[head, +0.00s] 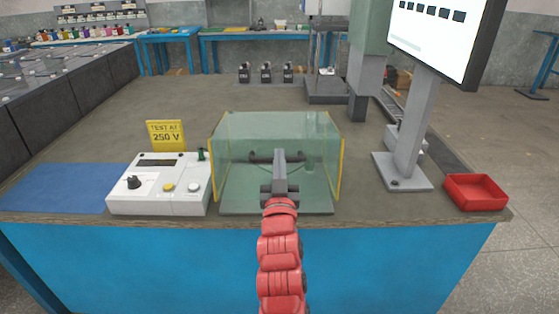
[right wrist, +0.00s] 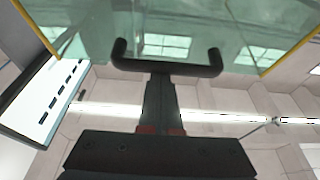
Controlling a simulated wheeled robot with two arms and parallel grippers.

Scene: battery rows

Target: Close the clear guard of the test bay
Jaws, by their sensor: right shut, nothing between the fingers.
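The test bay's clear guard (head: 235,150) stands in the middle of the bench as a greenish see-through box with yellow side edges. A dark bar handle (head: 262,157) shows across its front; it is a U shape in the right wrist view (right wrist: 205,70). My right gripper (head: 280,158) is shut and empty, with its fingertips at the middle of the handle, overlapping it in the picture. I cannot tell if they touch. The wrist view shows the fingers (right wrist: 160,85) pointing at the handle bar, with the clear panel (right wrist: 240,25) beyond. I cannot tell whether the guard is fully down. My left gripper is not in view.
A white test unit (head: 160,183) with knobs and a yellow "TEST AT 250 V" sign (head: 166,135) stand left of the bay. A blue mat (head: 60,188) lies further left. A screen on a stand (head: 405,160) and a red tray (head: 475,192) are on the right.

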